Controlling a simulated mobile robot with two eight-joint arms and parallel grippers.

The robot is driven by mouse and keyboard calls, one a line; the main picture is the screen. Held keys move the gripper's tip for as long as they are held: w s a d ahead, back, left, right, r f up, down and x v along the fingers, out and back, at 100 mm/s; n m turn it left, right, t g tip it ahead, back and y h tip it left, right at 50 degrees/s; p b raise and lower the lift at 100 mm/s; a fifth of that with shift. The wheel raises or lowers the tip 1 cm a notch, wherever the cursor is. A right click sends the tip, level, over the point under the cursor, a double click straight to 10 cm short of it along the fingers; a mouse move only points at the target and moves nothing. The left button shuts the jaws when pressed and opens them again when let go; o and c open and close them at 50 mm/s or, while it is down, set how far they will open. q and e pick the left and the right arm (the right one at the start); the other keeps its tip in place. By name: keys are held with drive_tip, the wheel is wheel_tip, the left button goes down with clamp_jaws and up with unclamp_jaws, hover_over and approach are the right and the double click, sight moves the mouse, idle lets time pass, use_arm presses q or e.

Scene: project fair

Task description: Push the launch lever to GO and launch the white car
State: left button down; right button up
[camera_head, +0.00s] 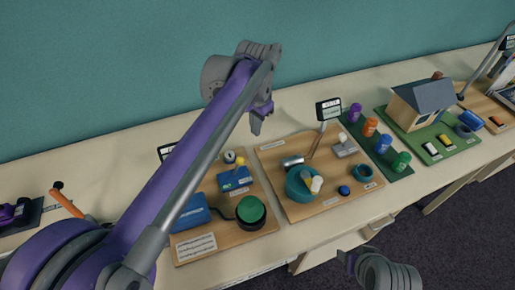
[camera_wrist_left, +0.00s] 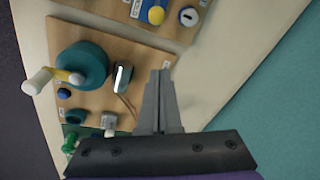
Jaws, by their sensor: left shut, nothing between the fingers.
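A small white car (camera_head: 432,151) is beside a yellow car (camera_head: 445,141) on the green board in front of the model house at the right. I cannot make out a lever marked GO; labels are too small to read.
A wooden board (camera_head: 325,206) carries a teal drum (camera_head: 297,186), also in the left wrist view (camera_wrist_left: 84,62), and a small display (camera_head: 328,109). A green strip holds several coloured canisters (camera_head: 383,144). The model house (camera_head: 422,102) stands behind the cars. Table space behind the boards is mostly clear.

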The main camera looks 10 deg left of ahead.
sight(237, 167)
idle(0.3)
use_arm(q)
drive_tip(key=f, duration=0.3)
drive_tip(key=a+f, duration=0.1)
drive_tip(key=f, duration=0.2)
drive_tip(key=s+a+f, duration=0.1)
drive_tip(key=f, duration=0.2)
drive_tip(key=shift+s+a+r, duration=0.1)
drive_tip(key=shift+s+a, duration=0.1)
drive_tip(key=shift+s, duration=0.3)
drive_tip(key=shift+s+a+r+h, duration=0.15)
drive_tip(key=shift+a+h, duration=0.1)
drive_tip(key=shift+h, duration=0.15)
